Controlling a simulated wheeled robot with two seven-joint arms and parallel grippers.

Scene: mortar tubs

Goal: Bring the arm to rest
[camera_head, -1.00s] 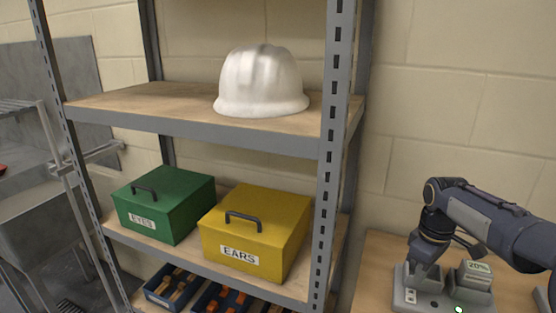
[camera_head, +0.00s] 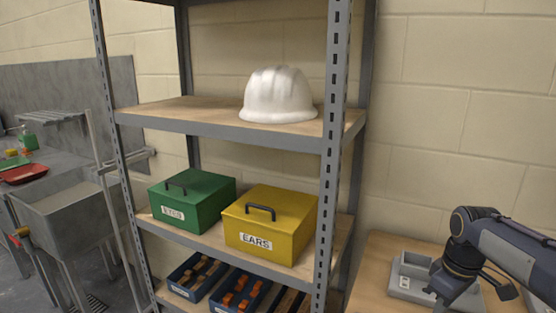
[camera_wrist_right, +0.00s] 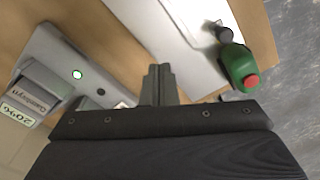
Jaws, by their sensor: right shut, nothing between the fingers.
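My right arm, dark grey, comes in from the right in the head view. Its wrist is low at the right, over the wooden bench (camera_head: 378,268). My right gripper (camera_wrist_right: 158,85) shows in the wrist view with its two fingers together and nothing between them. The fingers are above the bench, between a grey dock and a white panel, and appear apart from both. In the head view the fingertips cannot be made out clearly. My left gripper is in neither view.
The grey dock (camera_head: 408,272) lies beside my right wrist; the wrist view shows its labelled block (camera_wrist_right: 38,88). A metal shelf (camera_head: 220,128) holds a white helmet (camera_head: 278,95), green box (camera_head: 190,200) and yellow box (camera_head: 275,220).

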